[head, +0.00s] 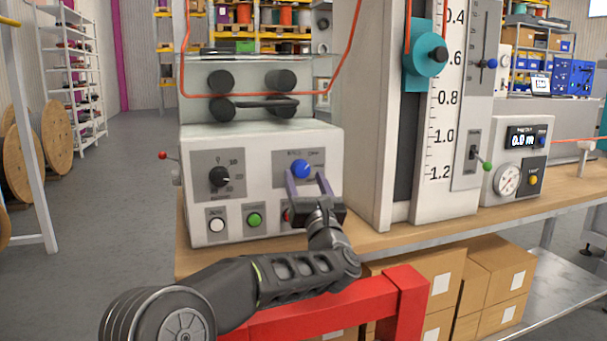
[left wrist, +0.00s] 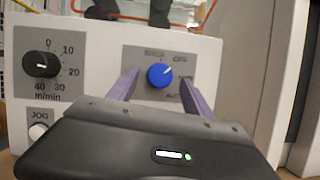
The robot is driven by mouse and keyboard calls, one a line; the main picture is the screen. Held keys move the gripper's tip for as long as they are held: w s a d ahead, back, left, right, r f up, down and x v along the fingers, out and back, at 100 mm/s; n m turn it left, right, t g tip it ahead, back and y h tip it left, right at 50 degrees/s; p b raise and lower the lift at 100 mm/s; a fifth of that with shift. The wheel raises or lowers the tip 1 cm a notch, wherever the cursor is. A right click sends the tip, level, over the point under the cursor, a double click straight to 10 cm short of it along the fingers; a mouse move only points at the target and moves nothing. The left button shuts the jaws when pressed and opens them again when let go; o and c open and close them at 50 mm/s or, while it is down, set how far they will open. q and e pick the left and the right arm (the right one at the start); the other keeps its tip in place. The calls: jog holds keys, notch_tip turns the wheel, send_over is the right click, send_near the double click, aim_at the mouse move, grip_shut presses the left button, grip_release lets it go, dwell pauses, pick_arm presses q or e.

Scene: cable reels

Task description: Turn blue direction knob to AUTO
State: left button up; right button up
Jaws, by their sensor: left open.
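The blue direction knob (head: 300,169) sits on a grey plate on the front of the white control box. In the left wrist view the blue knob (left wrist: 160,75) has labels around it; the upper right one seems to read OFF, and the lower right one is partly hidden by a finger. My right gripper is not in view.
A black speed knob (head: 219,176) is left of the blue knob. Below are a white button (head: 217,225), a green button (head: 254,219) and a red one (head: 287,215) partly behind my gripper. A tall white column (head: 375,120) stands to the right.

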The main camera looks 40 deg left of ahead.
pick_arm(q)
jog(key=shift+x, duration=1.1)
jog(key=shift+c, duration=0.3)
grip_shut()
